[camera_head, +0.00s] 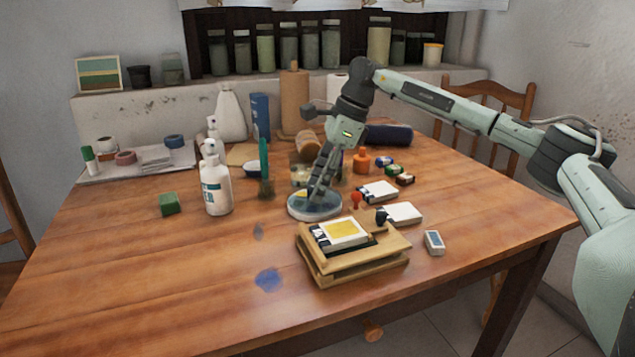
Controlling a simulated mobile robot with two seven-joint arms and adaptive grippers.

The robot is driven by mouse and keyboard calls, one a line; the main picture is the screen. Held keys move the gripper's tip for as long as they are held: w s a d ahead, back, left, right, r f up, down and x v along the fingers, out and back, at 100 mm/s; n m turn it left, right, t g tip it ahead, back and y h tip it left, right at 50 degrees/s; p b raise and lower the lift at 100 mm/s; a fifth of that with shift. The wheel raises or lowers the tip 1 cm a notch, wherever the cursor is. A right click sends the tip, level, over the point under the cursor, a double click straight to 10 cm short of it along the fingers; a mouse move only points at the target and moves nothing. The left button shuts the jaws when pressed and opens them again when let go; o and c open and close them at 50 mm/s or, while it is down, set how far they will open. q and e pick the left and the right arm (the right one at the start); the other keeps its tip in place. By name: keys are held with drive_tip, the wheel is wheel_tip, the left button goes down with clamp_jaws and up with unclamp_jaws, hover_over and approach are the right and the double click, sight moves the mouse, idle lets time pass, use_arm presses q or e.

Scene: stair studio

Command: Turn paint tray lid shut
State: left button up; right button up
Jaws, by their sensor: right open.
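A round, shallow tray (328,212) with a pale rim and a bluish-grey top stands near the middle of the table. It looks like the paint tray. My right gripper (318,194) points down over it, with its fingertips at or just above its top; I cannot tell if they touch. The gripper is open. The dark fingers cover part of the tray, and the lid cannot be told apart from the tray body at this size. My left gripper is not in view.
A wooden press-like block (352,268) with a yellow-topped piece stands in front of the tray. White boxes (404,212) lie to its right, and a white pump bottle (216,186) stands to its left. The table's front left is mostly clear, with a blue stain (268,279).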

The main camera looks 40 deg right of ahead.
drive_tip(key=shift+c, duration=0.2)
drive_tip(key=c, duration=0.5)
clamp_jaws()
